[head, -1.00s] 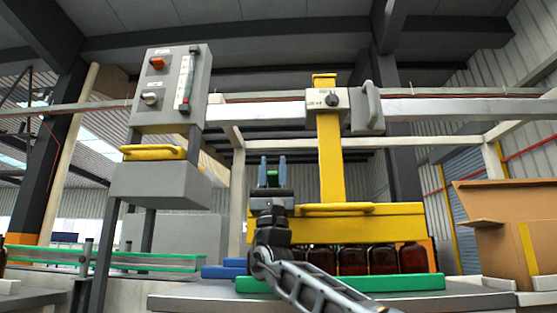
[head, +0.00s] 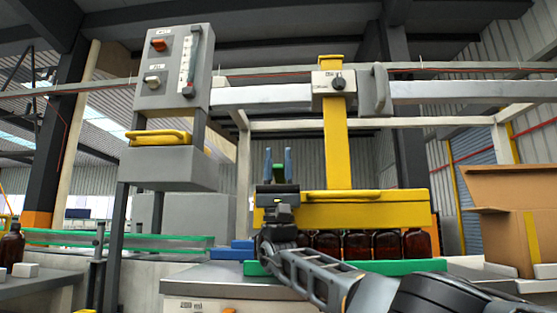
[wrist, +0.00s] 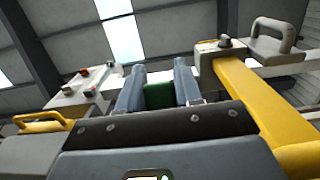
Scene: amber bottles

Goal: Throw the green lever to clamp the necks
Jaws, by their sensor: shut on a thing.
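My gripper (head: 278,163) points upward at the left end of the yellow clamp head (head: 375,210). Its blue-grey fingers are shut on a green block, which I take to be the green lever (head: 278,173). The green lever also shows between the fingers in the wrist view (wrist: 158,95). Where the lever joins the machine is hidden behind my gripper. A row of several amber bottles (head: 357,244) stands under the clamp head; their necks are hidden by it.
A grey control box (head: 172,75) with a yellow handle (head: 158,138) below it stands left. A grey rail (head: 450,91) crosses above, with a grey handle (head: 375,90). An open cardboard box (head: 500,230) is at right. A green strip (head: 400,266) runs before the bottles.

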